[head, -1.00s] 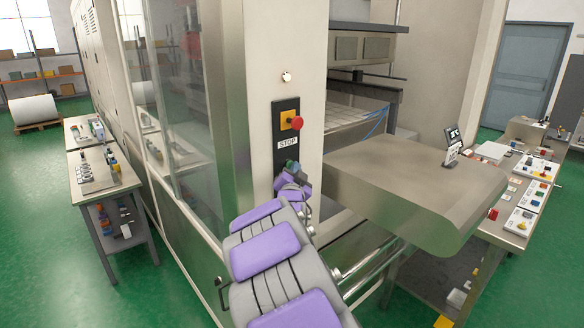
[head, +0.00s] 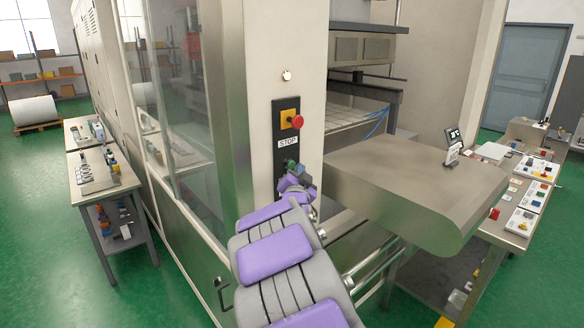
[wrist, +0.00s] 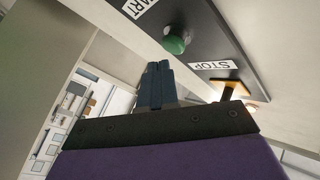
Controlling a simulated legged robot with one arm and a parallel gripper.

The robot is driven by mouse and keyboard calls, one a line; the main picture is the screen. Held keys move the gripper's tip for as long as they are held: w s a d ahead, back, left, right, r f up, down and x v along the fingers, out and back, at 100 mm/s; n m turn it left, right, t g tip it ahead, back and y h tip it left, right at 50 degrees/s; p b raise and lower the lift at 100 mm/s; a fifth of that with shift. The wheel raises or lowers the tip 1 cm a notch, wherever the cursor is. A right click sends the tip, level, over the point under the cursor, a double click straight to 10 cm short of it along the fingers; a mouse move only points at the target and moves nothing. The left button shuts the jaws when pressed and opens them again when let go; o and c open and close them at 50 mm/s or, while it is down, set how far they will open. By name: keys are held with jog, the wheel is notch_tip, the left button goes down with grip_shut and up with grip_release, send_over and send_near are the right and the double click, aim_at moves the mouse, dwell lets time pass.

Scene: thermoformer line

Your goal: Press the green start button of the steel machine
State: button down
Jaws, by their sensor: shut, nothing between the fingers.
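The steel machine (head: 338,90) has a black control panel (head: 279,150) on its front post. The green start button (head: 291,163) is low on this panel, below the STOP label (head: 288,142), partly hidden by my gripper (head: 304,172). In the wrist view the green button (wrist: 176,43) stands out from the panel beside the START label (wrist: 139,7). My gripper's fingers (wrist: 156,68) are shut and empty. Their tips show below and left of the button in that view, apart from it in the picture; the depth gap is hard to tell.
A red stop knob (head: 297,122) on a yellow base sits above the green button. A broad metal cover (head: 415,185) juts out right of the panel. A side bench (head: 100,180) stands left, and a table with boxes (head: 515,225) stands right.

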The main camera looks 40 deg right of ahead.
jog(key=s+b, duration=0.1)
jog(key=s, duration=0.4)
jog(key=shift+d, duration=0.2)
jog(key=shift+a, duration=0.1)
dwell(0.8)
jog(key=s+a+f+n+g+y, duration=0.25)
jog(key=s+a+f, duration=0.2)
jog(key=a, duration=0.35)
jog(key=s+a+f+n+g+y, duration=0.25)
jog(key=a+f+y, duration=0.2)
jog(key=a, duration=0.25)
jog(key=s+a+f+n+g+y, duration=0.25)
jog(key=s+a+f, duration=0.2)
jog(key=a, duration=0.35)
jog(key=s+a+f+n+g+y, duration=0.1)
jog(key=s+a+n+g, duration=0.1)
jog(key=s, duration=0.7)
jog(key=s+a+f+n+g+y+b, duration=0.1)
jog(key=s+a+f+n+g, duration=0.1)
jog(key=s+a, duration=0.4)
jog(key=s+a+f+n+g+y, duration=0.1)
jog(key=s+a+n+g, duration=0.3)
jog(key=s, duration=0.9)
jog(key=shift+s+a+f+g, duration=0.15)
jog(key=shift+s+f+g, duration=0.25)
jog(key=shift+g, duration=0.15)
